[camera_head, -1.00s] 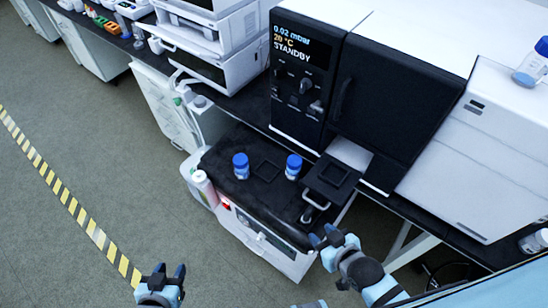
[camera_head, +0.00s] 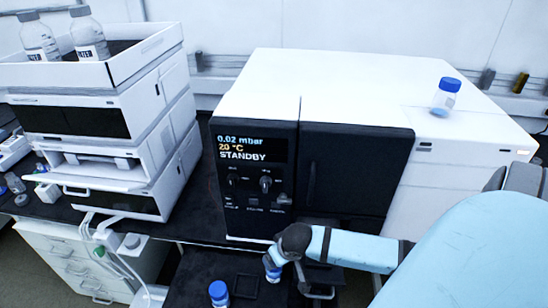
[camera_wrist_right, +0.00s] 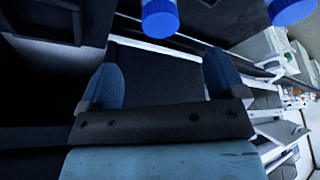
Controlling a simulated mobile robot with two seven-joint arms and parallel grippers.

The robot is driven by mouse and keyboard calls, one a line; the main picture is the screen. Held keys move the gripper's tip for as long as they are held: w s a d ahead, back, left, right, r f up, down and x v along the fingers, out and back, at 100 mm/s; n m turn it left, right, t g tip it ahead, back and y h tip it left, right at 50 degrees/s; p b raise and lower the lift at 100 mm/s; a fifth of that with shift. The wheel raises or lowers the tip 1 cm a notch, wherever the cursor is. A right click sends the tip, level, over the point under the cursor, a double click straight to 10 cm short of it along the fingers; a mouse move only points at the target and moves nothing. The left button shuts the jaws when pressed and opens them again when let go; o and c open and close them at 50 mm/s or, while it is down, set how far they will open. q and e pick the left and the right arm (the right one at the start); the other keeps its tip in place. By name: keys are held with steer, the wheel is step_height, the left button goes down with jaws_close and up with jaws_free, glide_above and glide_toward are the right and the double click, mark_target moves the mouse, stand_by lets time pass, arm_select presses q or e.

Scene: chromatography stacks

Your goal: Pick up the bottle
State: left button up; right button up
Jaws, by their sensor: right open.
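In the head view, a small bottle with a blue cap (camera_head: 219,293) stands on the black top at the bottom edge. Another blue-capped bottle (camera_head: 445,97) stands on top of the white instrument at right. My right gripper (camera_head: 272,268) is above the black top, right of the lower bottle. In the right wrist view, its two fingers are spread with nothing between them (camera_wrist_right: 162,68). Two blue-capped bottles show beyond the fingers there, one at top centre (camera_wrist_right: 159,20) and one at top right (camera_wrist_right: 290,10). My left gripper is not in view.
The white instrument (camera_head: 360,85) with a black front reading STANDBY stands close behind my right arm. A stack of white modules (camera_head: 95,150) with large bottles in its top tray stands at left. A black square frame (camera_head: 245,287) lies near the lower bottle.

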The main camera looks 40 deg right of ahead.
mark_target(274, 270)
steer(key=x, duration=1.2)
steer(key=shift+w, duration=0.25)
steer(key=c, duration=1.1)
